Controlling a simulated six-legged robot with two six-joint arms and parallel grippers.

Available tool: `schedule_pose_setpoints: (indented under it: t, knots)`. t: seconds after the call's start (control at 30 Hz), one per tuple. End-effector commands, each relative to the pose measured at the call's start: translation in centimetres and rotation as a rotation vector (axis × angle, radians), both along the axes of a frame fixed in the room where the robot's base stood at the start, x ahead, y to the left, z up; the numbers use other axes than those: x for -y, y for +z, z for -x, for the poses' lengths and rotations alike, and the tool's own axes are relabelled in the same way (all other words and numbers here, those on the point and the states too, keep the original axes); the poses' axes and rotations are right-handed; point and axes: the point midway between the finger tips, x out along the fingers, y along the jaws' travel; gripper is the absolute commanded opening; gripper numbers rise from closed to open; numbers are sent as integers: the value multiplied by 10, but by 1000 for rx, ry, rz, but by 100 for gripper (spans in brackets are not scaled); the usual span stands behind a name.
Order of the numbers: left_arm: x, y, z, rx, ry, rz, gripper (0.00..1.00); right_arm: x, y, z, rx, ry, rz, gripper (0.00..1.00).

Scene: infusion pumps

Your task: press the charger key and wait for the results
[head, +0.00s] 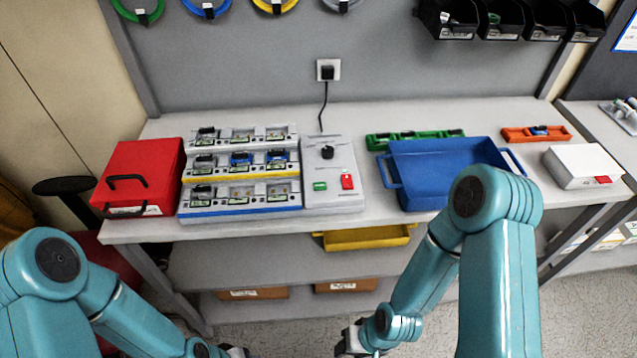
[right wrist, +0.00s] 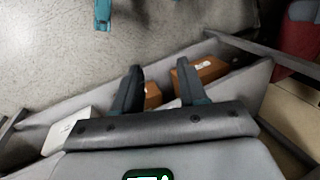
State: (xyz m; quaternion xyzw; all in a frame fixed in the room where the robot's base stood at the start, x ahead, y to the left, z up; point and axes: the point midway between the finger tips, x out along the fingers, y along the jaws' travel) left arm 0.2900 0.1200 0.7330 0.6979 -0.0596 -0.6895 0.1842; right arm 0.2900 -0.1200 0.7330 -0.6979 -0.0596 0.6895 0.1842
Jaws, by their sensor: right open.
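The charger (head: 240,172) stands on the bench, left of the middle, with three stepped rows of bays holding small modules. Its control panel (head: 331,170) on the right side carries a black knob (head: 327,152), a green key (head: 320,186) and a red key (head: 347,182). No lit result can be made out. My left gripper (head: 236,351) is at the bottom edge, mostly cut off, below and in front of the bench. My right gripper (head: 349,345) is low in front of the bench, away from the keys. In the right wrist view its fingers (right wrist: 160,66) are apart and empty.
A red case (head: 150,160) stands left of the charger. A blue tray (head: 440,160), a green rack (head: 412,137), an orange rack (head: 535,133) and a white box (head: 583,166) lie to the right. A yellow tray (head: 365,238) is below the bench top. The wall outlet (head: 328,70) holds the black plug.

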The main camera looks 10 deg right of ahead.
Motion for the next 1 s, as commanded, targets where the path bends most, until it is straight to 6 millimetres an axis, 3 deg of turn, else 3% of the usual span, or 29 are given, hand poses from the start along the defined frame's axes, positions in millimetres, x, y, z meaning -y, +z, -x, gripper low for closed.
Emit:
schedule_pose_setpoints:
  t: [0.23, 0.27, 0.37, 0.4, 1.0]
  knots:
    - [0, 0, 0, 0, 0, 0, 59, 0, 0, 0, 0, 0, 0, 42]
    - [0, 0, 0, 0, 0, 0, 59, 0, 0, 0, 0, 0, 0, 35]
    - [0, 0, 0, 0, 0, 0, 59, 0, 0, 0, 0, 0, 0, 3]
    - [0, 0, 0, 0, 0, 0, 59, 0, 0, 0, 0, 0, 0, 0]
    - [0, 0, 0, 0, 0, 0, 59, 0, 0, 0, 0, 0, 0, 0]
